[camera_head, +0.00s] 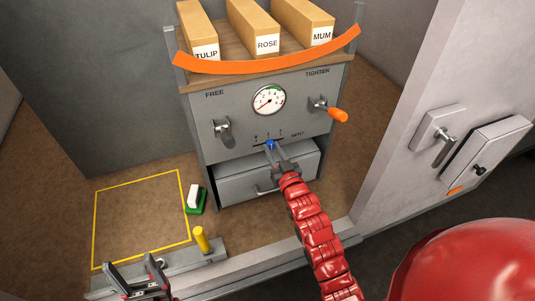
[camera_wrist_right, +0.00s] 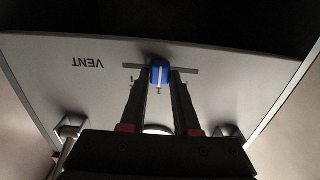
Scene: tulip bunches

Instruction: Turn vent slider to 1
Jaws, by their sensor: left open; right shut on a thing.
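The vent slider's blue knob (camera_head: 270,144) sits on a short dark horizontal slot in the grey machine front, left of the word VENT. In the right wrist view the knob (camera_wrist_right: 160,72) has a white line and stands near the middle of the slot (camera_wrist_right: 188,70). Small marks by the slot are too small to read surely. My right gripper (camera_head: 273,149) is shut on the knob, one finger on each side, as the right wrist view also shows (camera_wrist_right: 160,84). My left gripper (camera_head: 131,265) is open and empty at the lower left, far from the slider.
A half-open drawer (camera_head: 252,188) lies below the slider. A green-and-white block (camera_head: 194,201) and yellow peg (camera_head: 201,240) stand near the yellow floor outline (camera_head: 96,220).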

